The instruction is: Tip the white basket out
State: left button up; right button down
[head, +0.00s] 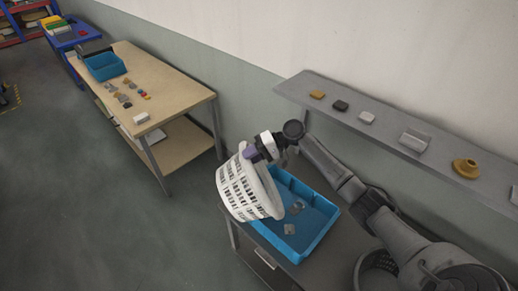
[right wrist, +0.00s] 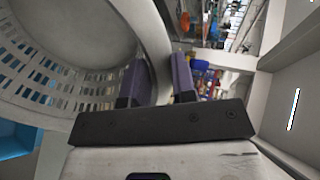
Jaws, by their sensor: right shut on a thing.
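The white basket (head: 240,188) is tilted steeply on its side at the left edge of a blue tray (head: 327,236). My right gripper (head: 254,153) is shut on the basket's rim. In the right wrist view, the purple-padded fingers (right wrist: 160,80) pinch the rim, and the slotted basket wall (right wrist: 60,85) fills the left side. Several small metal-like pieces (head: 290,229) lie in the blue tray. The basket's inside is mostly hidden in the head view. My left gripper is not in view.
A wall shelf (head: 440,160) behind carries several small objects. A wooden table (head: 175,97) at the left holds a blue bin (head: 105,66) and loose parts. Floor between is clear.

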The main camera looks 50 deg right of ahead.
aim_at(229, 173)
jog(key=w+a+f+h, duration=0.1)
jog(key=a, duration=0.1)
jog(key=w+a+f+g+h+p, duration=0.1)
jog(key=w+a, duration=0.1)
jog(key=w+a+f+g+h, duration=0.1)
jog(key=a, duration=0.1)
jog(key=shift+w+a+p, duration=0.15)
jog(key=shift+a+p, duration=0.2)
jog(key=shift+a, duration=0.05)
jog(key=w+a+f+g+h+b, duration=0.3)
jog(key=w+a+f+g+h, duration=0.2)
jog(key=a+f+h, duration=0.3)
jog(key=shift+w+a+f, duration=0.5)
jog(key=shift+a+f, duration=0.2)
jog(key=shift+f, duration=0.25)
